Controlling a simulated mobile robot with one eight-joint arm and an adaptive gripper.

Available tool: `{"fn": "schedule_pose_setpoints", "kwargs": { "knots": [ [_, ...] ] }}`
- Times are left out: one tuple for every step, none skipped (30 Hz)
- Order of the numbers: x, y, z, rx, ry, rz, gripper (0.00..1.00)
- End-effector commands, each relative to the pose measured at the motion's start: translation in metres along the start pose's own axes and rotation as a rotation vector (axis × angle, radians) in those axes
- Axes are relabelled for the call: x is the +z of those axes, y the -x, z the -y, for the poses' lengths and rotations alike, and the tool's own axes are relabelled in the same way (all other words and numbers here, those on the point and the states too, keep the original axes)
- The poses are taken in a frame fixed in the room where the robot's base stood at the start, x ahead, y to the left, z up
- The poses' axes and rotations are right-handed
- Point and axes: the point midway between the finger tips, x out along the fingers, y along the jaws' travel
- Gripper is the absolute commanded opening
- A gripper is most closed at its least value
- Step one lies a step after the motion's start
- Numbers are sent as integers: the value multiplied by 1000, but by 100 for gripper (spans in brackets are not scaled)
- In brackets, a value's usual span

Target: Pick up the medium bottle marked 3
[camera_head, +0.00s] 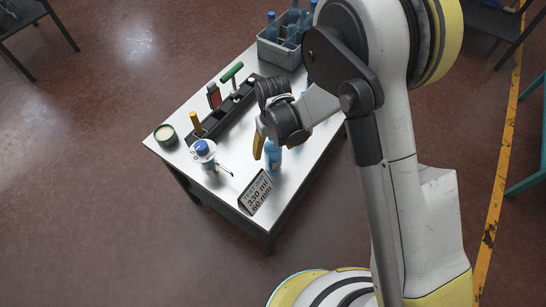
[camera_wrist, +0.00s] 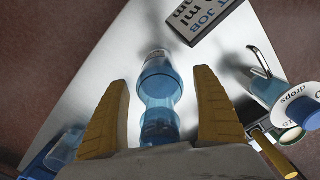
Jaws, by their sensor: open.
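A blue translucent bottle (camera_head: 273,160) stands on the white table near its front, partly hidden by my gripper. In the wrist view, the blue bottle (camera_wrist: 160,90) lies between the two yellow fingers. I cannot read a mark 3 on it. My gripper (camera_head: 261,147) is open over the bottle; in the wrist view the gripper (camera_wrist: 163,82) has one finger on each side, with a gap to the bottle on both sides. The bottle's near end is hidden behind the gripper body.
A sign (camera_head: 256,192) reading "330 ml 60 mm" stands close to the bottle. A grey crate (camera_head: 268,52) of blue bottles is at the back.

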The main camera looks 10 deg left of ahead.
Motion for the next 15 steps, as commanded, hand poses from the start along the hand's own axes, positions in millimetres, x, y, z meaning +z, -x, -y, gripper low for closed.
{"fn": "schedule_pose_setpoints", "kwargs": {
  "knots": [
    [0, -7, 0, 0, 0, 0, 78],
    [0, -8, 0, 0, 0, 0, 78],
    [0, -8, 0, 0, 0, 0, 78],
    [0, -8, 0, 0, 0, 0, 78],
    [0, -7, 0, 0, 0, 0, 78],
    [0, -7, 0, 0, 0, 0, 78],
    [0, -7, 0, 0, 0, 0, 78],
    [0, -7, 0, 0, 0, 0, 78],
    [0, -7, 0, 0, 0, 0, 67],
    [0, -7, 0, 0, 0, 0, 58],
    [0, -7, 0, 0, 0, 0, 48],
    [0, -7, 0, 0, 0, 0, 36],
    [0, -6, 0, 0, 0, 0, 27],
    [0, -6, 0, 0, 0, 0, 18],
    [0, -6, 0, 0, 0, 0, 10]
  ]
}}
